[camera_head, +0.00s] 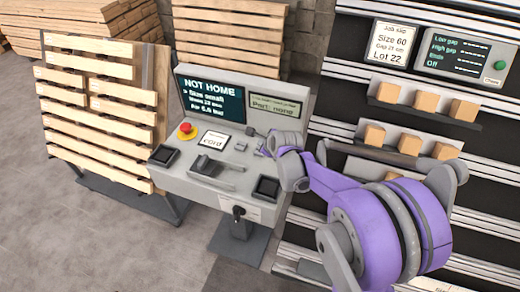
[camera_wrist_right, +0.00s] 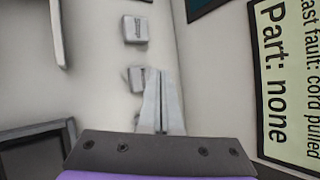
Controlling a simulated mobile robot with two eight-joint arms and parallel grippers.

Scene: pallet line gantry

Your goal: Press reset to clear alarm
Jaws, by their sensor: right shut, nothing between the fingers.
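The grey control console (camera_head: 195,185) stands in the middle of the head view. Its dark screen (camera_head: 211,98) reads NOT HOME. A smaller pale display (camera_head: 275,108) shows Part: none; in the wrist view that display (camera_wrist_right: 285,90) also reads "fault: cord pulled". My right gripper (camera_head: 267,147) is shut and empty over the right part of the panel. In the wrist view its fingertips (camera_wrist_right: 161,74) are beside a small grey button (camera_wrist_right: 136,80), partly hiding it. Another grey button (camera_wrist_right: 135,29) lies clear of the fingers. Their labels are unreadable, and contact cannot be told. My left gripper is out of view.
A red mushroom button (camera_head: 186,130) on a yellow base is at the panel's left. A white card (camera_head: 214,140) and dark square pads (camera_head: 163,155) lie on the panel. Wooden pallets (camera_head: 100,110) stand left. A rack with wooden blocks (camera_head: 426,101) stands right.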

